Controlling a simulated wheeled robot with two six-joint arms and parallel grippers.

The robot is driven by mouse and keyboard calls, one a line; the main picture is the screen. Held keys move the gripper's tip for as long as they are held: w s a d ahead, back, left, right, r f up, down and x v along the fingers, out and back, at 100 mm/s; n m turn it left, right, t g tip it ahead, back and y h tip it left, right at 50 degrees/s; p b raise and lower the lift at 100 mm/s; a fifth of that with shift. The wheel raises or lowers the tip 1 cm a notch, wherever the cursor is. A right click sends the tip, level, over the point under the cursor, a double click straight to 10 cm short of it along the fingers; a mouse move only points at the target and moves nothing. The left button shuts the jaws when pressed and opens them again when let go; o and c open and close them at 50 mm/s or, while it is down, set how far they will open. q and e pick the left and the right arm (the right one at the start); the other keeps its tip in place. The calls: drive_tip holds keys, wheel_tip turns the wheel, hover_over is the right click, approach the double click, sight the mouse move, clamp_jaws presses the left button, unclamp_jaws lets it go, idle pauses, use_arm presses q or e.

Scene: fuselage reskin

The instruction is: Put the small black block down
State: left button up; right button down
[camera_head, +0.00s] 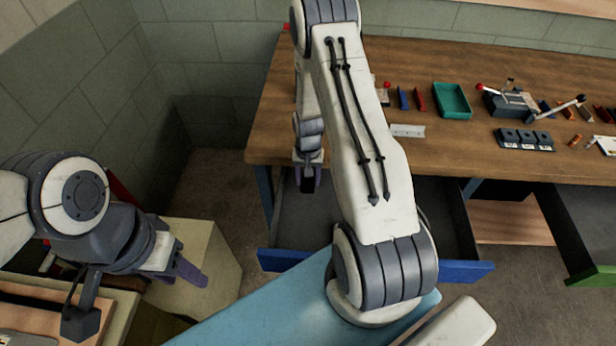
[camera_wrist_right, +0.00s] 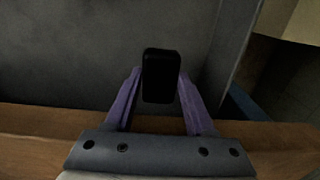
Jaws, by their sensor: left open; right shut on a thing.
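The small black block (camera_wrist_right: 161,75) is upright between the purple fingers of my right gripper (camera_wrist_right: 160,92) in the right wrist view. The gripper is shut on it. In the head view my right gripper (camera_head: 308,180) points down by the front left edge of the workbench, above an open grey drawer (camera_head: 300,228) with a blue front. The block is hard to make out there. My left gripper (camera_head: 190,270) is open at the lower left, beside a pale box-like stand (camera_head: 218,255). I see nothing in its fingers.
The wooden workbench (camera_head: 290,125) carries a green tray (camera_head: 452,100), a row of dark blocks (camera_head: 525,139), a light metal piece (camera_head: 408,131) and several small tools. Another drawer with a green front (camera_head: 592,275) stands open at the right. My right arm covers the middle.

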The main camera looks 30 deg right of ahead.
drive_tip(key=shift+f+b, duration=0.35)
drive_tip(key=shift+f, duration=0.05)
drive_tip(key=shift+f, duration=0.2)
drive_tip(key=shift+c, duration=1.2)
unclamp_jaws()
drive_tip(key=shift+r, duration=0.1)
